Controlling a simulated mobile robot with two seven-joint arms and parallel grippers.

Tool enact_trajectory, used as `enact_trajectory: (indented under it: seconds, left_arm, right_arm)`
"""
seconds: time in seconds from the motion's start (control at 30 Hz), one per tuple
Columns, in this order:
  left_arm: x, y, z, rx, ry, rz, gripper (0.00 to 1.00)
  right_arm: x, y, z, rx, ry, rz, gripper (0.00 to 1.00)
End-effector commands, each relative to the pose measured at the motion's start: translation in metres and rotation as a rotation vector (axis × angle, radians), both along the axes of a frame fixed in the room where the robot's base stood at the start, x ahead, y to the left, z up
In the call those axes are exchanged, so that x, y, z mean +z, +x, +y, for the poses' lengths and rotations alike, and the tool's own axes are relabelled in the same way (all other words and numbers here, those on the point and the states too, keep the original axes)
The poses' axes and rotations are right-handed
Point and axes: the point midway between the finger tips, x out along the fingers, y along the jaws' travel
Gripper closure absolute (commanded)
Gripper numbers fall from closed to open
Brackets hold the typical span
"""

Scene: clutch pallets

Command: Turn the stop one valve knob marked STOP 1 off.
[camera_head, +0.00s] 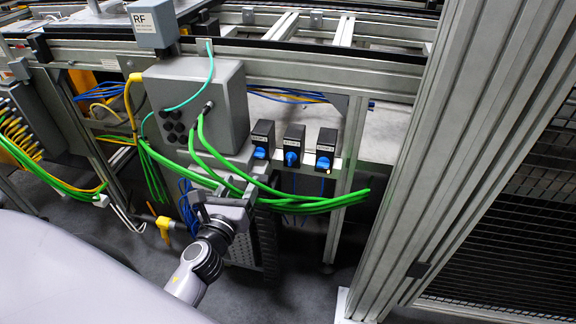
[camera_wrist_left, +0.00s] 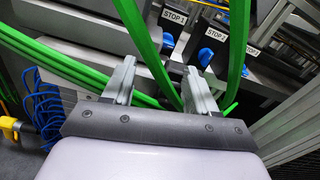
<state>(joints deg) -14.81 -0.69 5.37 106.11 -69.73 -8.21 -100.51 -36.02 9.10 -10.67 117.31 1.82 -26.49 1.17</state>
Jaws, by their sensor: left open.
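The STOP 1 valve is the leftmost of three black boxes on the rail, with a blue knob (camera_head: 260,153) on its front. My left gripper (camera_head: 223,197) is open and empty, below and to the left of the valve boxes. In the left wrist view the two fingers of the left gripper (camera_wrist_left: 160,68) point up toward the STOP 1 valve, apart from the knob. My right gripper is not in view.
The STOP 2 knob (camera_head: 291,159) and STOP 3 knob (camera_head: 323,163) sit to the right. Thick green hoses (camera_head: 290,199) run between my gripper and the valves. A grey box (camera_head: 222,100) stands to the left. A metal post (camera_head: 425,170) rises at the right.

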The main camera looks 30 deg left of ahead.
Motion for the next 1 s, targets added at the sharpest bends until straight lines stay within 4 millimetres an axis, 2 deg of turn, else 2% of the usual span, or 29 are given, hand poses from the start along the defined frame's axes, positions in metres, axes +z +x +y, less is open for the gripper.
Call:
enact_trajectory:
  seconds: [0.03, 0.2, 0.43, 0.7, 1.0]
  left_arm:
    - [-0.004, 0.002, 0.002, 0.003, 0.061, 0.003, 0.43]
    - [-0.001, 0.008, 0.004, 0.006, 0.164, 0.012, 0.43]
    - [0.002, 0.032, 0.010, 0.006, 0.164, 0.011, 0.43]
    - [0.000, 0.064, 0.018, 0.006, 0.161, 0.011, 0.43]
    - [-0.001, 0.075, 0.021, 0.006, 0.159, 0.013, 0.43]
  right_arm:
    - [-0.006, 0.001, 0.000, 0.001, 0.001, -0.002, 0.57]
    - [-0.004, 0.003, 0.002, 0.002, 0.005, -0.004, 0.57]
    - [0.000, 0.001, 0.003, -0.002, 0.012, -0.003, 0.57]
    - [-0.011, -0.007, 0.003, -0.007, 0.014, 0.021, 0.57]
    - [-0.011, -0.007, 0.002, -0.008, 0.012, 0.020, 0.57]
